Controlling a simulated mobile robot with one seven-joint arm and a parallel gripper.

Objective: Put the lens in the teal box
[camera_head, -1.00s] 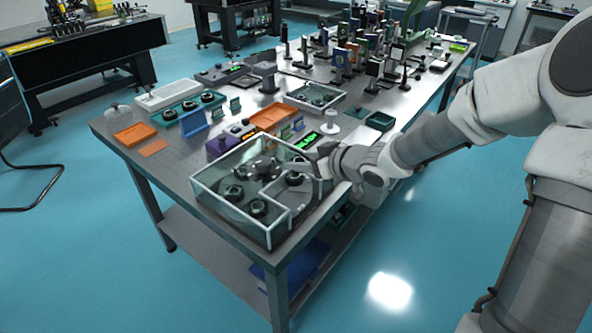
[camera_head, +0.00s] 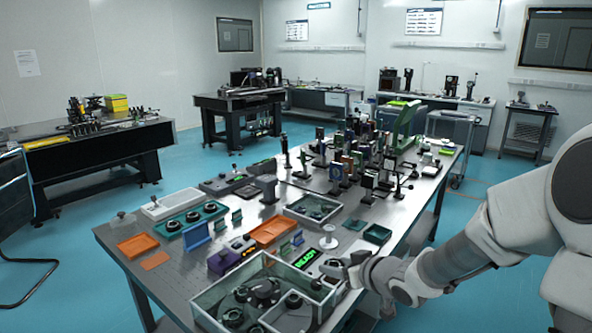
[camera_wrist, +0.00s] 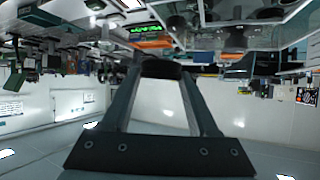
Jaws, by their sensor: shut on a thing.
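My gripper (camera_head: 332,267) is above the right rear edge of the glass-walled case (camera_head: 207,299). In the wrist view its two fingers (camera_wrist: 162,72) close on a dark, rounded piece, the lens (camera_wrist: 162,68); the fingers hide most of it. In the head view the lens is too small to make out clearly. A small open teal box (camera_head: 377,234) stands on the table behind and right of my gripper, and looks empty. Several black round mounts, one of them a front mount (camera_head: 233,317), sit inside the glass case.
A teal tray (camera_head: 170,233) with black rings lies at the left. A white spool-like stand (camera_head: 328,238), a green-lit display (camera_head: 306,259) and an orange tray (camera_head: 272,231) stand near my gripper. Taller optics crowd the table's far part.

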